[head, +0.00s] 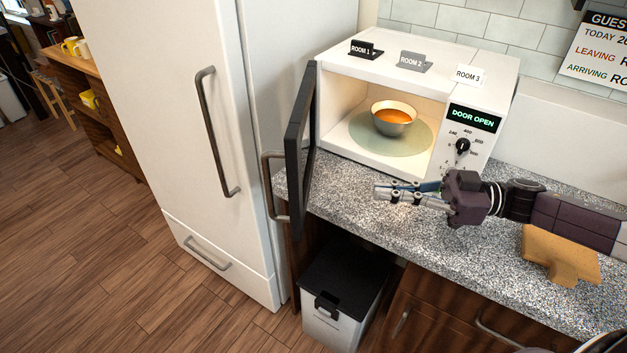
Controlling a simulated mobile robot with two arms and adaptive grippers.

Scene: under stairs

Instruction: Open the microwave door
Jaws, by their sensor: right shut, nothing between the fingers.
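The white microwave (432,66) stands on the speckled counter. Its dark door (301,148) is swung wide open to the left, with its handle (270,188) on the outer side. The display (473,118) reads "DOOR OPEN". Inside, a bowl of orange soup (394,118) sits on the round turntable (414,145). My right gripper (379,191) is shut and empty, in front of the microwave's opening. It points left and is apart from the door. My left gripper is not in view.
A white fridge (165,100) stands left of the microwave. A black-lidded bin (345,275) is under the counter (395,228). A wooden board (560,255) lies on the counter at right. Room signs stand on the microwave. Wooden floor (110,255) is clear at left.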

